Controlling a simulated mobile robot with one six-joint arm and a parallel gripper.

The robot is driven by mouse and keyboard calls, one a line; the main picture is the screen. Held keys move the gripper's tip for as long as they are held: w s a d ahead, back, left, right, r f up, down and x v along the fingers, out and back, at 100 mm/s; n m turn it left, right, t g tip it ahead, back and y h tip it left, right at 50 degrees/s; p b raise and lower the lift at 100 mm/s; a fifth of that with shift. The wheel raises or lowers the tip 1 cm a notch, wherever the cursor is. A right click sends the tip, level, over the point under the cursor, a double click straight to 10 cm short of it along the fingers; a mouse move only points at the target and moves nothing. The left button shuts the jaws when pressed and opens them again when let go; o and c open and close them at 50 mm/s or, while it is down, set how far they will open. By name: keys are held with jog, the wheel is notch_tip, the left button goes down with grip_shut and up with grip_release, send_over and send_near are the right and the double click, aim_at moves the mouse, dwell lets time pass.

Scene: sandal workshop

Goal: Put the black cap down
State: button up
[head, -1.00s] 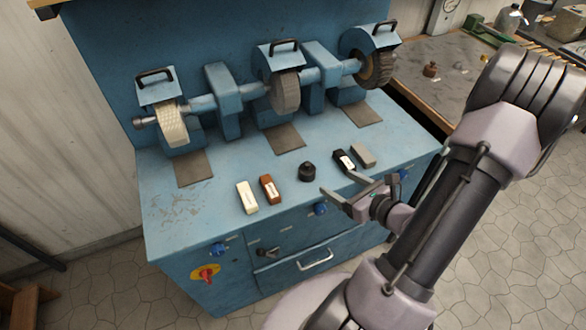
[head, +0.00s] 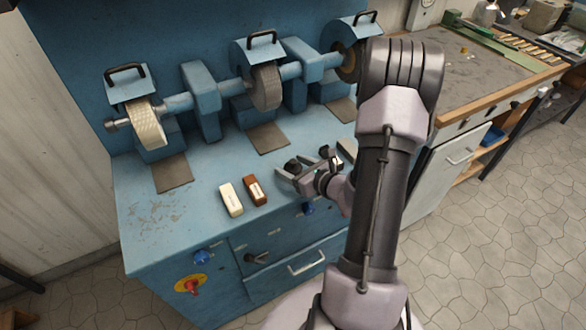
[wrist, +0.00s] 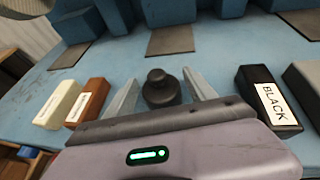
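The black cap (wrist: 160,91), a small round piece with a knob on top, stands upright on the blue bench top. In the head view the cap (head: 292,166) is partly hidden by my gripper (head: 302,163). In the wrist view my gripper (wrist: 160,78) is open, with one finger on each side of the cap. The fingers look close to its sides; I cannot tell whether either touches it.
A cream block (head: 231,199) and a brown block (head: 256,190) lie left of my gripper. A black block labelled BLACK (wrist: 268,98) and a grey block (wrist: 304,84) lie to the right. Grinding wheels (head: 266,87) stand behind. The bench's front left is clear.

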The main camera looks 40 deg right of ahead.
jog(key=shift+r, duration=0.1)
jog(key=c, duration=1.2)
